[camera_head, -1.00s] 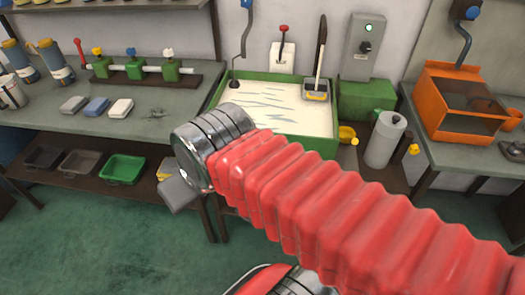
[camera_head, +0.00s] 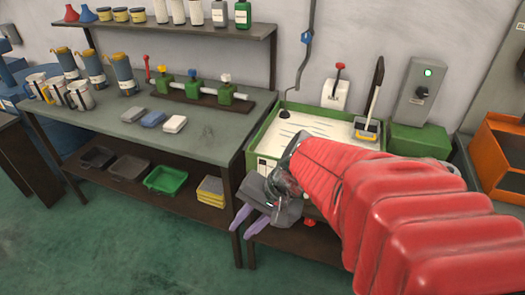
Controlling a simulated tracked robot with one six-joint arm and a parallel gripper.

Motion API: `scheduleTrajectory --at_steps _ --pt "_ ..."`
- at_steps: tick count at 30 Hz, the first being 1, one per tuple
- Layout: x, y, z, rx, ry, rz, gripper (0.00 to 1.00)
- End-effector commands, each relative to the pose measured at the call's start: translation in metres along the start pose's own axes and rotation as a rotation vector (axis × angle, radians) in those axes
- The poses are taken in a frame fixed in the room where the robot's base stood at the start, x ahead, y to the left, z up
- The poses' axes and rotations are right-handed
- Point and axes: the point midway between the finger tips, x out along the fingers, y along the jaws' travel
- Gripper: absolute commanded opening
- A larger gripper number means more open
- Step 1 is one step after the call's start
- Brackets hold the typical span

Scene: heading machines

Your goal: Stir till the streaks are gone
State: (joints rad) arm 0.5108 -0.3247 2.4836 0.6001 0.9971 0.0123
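A green-walled tub (camera_head: 262,133) holds a pale cream liquid (camera_head: 310,123) with several thin dark streaks on its left part. A stirring tool (camera_head: 375,90) with a long dark and pale handle leans upright at the tub's back right, its yellow-and-grey head (camera_head: 367,129) at the liquid's edge. My gripper (camera_head: 249,222), with two purple fingers, points down in front of the tub's front left corner, apart from the tool. The fingers are apart and nothing shows between them. My red arm hides the tub's front right part.
A workbench (camera_head: 215,122) to the left carries three small blocks (camera_head: 153,118), a rack of green valves (camera_head: 190,88) and several jugs. A red-knobbed lever box (camera_head: 334,95) and a grey box with a green light (camera_head: 415,92) stand behind. An orange bin (camera_head: 497,160) is at right.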

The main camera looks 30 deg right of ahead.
Motion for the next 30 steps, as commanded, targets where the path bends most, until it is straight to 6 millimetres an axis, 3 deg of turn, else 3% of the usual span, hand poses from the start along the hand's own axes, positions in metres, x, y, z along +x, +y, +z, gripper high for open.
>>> scheduleTrajectory --at_steps 11,17,23,30 --pt "0.009 0.028 -0.068 0.575 -0.069 -0.284 0.22" --pt "0.004 0.056 -0.113 0.866 -0.069 -0.465 0.22" --pt "-0.006 0.100 -0.159 1.150 -0.042 -0.664 0.22" --pt "-0.022 0.173 -0.205 1.463 0.021 -0.912 0.22"
